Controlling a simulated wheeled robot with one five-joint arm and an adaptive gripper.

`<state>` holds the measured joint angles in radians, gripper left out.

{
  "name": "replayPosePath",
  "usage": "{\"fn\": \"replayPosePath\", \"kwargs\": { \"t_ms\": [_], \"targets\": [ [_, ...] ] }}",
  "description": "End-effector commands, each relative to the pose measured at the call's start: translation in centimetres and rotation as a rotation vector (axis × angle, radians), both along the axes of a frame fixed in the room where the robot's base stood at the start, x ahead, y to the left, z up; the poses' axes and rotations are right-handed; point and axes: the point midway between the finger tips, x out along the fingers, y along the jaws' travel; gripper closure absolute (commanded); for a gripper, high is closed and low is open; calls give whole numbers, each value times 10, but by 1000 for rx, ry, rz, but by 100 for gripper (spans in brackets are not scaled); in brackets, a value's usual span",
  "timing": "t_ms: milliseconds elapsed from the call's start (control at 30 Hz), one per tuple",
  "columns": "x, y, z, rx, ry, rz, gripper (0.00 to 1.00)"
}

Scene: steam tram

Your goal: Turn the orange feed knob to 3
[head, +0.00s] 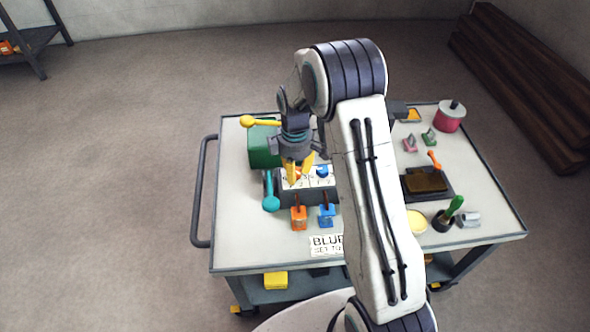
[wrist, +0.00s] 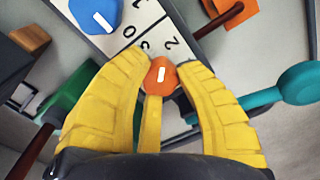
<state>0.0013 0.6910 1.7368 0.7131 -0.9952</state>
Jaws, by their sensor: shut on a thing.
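The orange feed knob (wrist: 160,76) sits between the yellow fingers of my gripper (wrist: 162,84) in the wrist view, and the fingers are shut on it. Its white pointer mark stands nearly upright in that picture. Printed digits show on the white dial panel (wrist: 118,40) just beyond the knob; a 2 is readable, the others are partly covered or unclear. In the head view my gripper (head: 297,178) points down onto the panel and mostly hides the orange knob. The blue knob (head: 322,171) is beside it on the right; it also shows in the wrist view (wrist: 95,13).
A teal lever (head: 270,195) stands close left of my gripper, with a green box (head: 262,148) and yellow lever (head: 258,122) behind. Orange (head: 299,218) and blue (head: 327,216) switches stand in front of the panel. A sign (head: 327,244) lies at the cart's front edge.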

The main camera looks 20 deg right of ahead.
Motion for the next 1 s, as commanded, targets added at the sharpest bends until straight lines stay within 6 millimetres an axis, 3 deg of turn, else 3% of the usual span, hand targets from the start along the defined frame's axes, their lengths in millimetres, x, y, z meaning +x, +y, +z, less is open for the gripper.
{"fn": "replayPosePath", "kwargs": {
  "t_ms": [600, 1000],
  "targets": [
    [-2, 0, -2, 2, 8, 551, 100],
    [-2, 0, -2, 2, 8, 749, 100]
  ]
}}
